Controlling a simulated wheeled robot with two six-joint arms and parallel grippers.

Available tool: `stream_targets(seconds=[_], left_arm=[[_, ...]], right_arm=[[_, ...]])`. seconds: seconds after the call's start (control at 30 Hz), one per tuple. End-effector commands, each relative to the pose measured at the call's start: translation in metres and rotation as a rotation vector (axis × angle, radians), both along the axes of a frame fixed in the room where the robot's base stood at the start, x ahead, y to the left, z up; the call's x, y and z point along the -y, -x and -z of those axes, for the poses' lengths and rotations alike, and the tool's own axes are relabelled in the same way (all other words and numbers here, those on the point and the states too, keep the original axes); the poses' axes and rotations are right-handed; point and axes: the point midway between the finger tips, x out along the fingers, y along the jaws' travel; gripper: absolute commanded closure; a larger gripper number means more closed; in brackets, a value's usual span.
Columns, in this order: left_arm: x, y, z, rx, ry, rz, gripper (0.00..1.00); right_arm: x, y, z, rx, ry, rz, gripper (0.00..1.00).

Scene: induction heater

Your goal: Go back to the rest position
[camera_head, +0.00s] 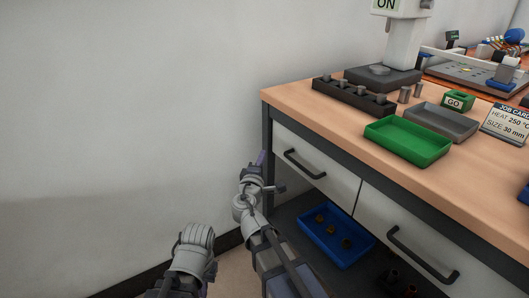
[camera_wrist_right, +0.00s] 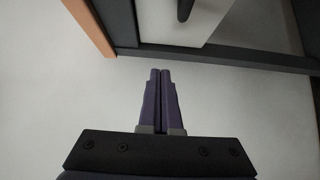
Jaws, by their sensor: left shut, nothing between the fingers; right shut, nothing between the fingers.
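My right gripper (camera_wrist_right: 160,72) is shut and empty in the right wrist view, its two purple fingers side by side with nothing between them. In the head view its purple tip (camera_head: 262,157) shows just beside the cabinet's front left corner, below the top. I cannot tell whether it touches the cabinet. My left arm (camera_head: 195,250) shows low in the head view, left of the right arm. Its fingers are not visible.
The wooden-topped bench (camera_head: 310,98) fills the right, with drawer handles (camera_head: 304,165) sticking out. On it are a green tray (camera_head: 408,139), a grey tray (camera_head: 441,122) and the heater (camera_head: 404,40). A blue bin (camera_head: 336,235) sits on the lower shelf. The left side is bare wall.

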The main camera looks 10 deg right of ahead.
Motion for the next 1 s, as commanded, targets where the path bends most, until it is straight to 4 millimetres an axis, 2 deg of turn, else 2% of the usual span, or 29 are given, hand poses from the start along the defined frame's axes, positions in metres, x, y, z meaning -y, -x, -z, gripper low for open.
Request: stream_targets(seconds=[0.3, 0.37, 0.47, 0.57, 0.73, 0.83, 1.0], left_arm=[[0.000, 0.000, -0.001, 0.000, 0.000, 0.000, 1.00], [0.000, 0.000, -0.002, 0.000, 0.000, 0.000, 1.00], [0.000, 0.000, -0.004, 0.000, 0.000, -0.001, 1.00], [0.000, 0.000, -0.007, 0.000, -0.001, -0.001, 1.00], [0.000, 0.000, -0.011, 0.000, -0.001, -0.002, 1.00], [0.000, 0.000, -0.012, 0.000, -0.001, -0.002, 1.00], [0.000, 0.000, -0.015, 0.000, -0.002, -0.003, 1.00]], right_arm=[[0.000, 0.008, 0.004, -0.008, -0.037, 0.021, 1.00], [0.005, 0.015, 0.013, -0.025, -0.096, 0.057, 1.00], [0.013, 0.036, 0.039, -0.084, -0.258, 0.156, 1.00], [0.013, 0.068, 0.080, -0.195, -0.457, 0.283, 1.00], [-0.014, 0.133, 0.147, -0.453, -0.747, 0.470, 1.00], [-0.038, 0.170, 0.173, -0.606, -0.864, 0.545, 1.00], [-0.078, 0.226, 0.196, -0.845, -0.998, 0.633, 1.00]])
